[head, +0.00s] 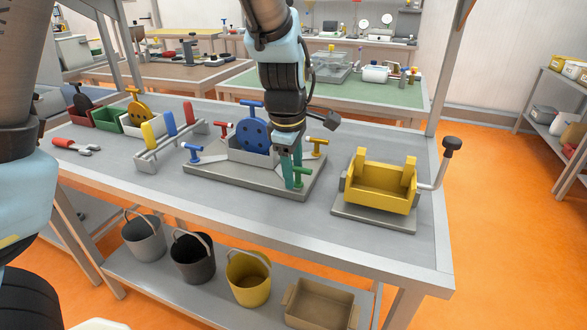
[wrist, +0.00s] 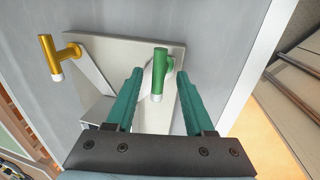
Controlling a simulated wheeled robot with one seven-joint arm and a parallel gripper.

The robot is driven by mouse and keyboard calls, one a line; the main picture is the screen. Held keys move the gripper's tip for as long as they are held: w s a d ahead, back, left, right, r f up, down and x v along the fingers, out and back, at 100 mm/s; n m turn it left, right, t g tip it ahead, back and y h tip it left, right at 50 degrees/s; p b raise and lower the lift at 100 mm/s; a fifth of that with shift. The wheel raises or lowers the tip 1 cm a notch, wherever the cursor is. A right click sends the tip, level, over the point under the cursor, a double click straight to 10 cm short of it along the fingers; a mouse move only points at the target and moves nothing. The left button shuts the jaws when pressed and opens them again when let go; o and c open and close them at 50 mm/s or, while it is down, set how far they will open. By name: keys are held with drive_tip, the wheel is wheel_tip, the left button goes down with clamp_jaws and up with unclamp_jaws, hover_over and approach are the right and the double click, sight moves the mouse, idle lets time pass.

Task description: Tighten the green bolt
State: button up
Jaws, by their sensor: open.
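The green bolt (head: 302,175), with a T-shaped handle, stands at the front right of a grey fixture plate (head: 240,187). In the wrist view the green bolt (wrist: 159,68) lies between the two teal fingers of my gripper (wrist: 158,82), with a visible gap on each side. My gripper (head: 291,178) is open and points down just beside the bolt in the head view. An orange bolt (head: 317,146) stands behind on the same plate and also shows in the wrist view (wrist: 47,57). The base of the green bolt is partly hidden.
The fixture also carries a blue disc (head: 253,133), a blue-handled bolt (head: 194,153) and a red one (head: 222,129). A yellow box with a crank (head: 378,193) stands to the right. A rack of coloured handles (head: 165,147) stands left. The table's front strip is clear.

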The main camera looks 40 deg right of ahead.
clamp_jaws()
idle(0.5)
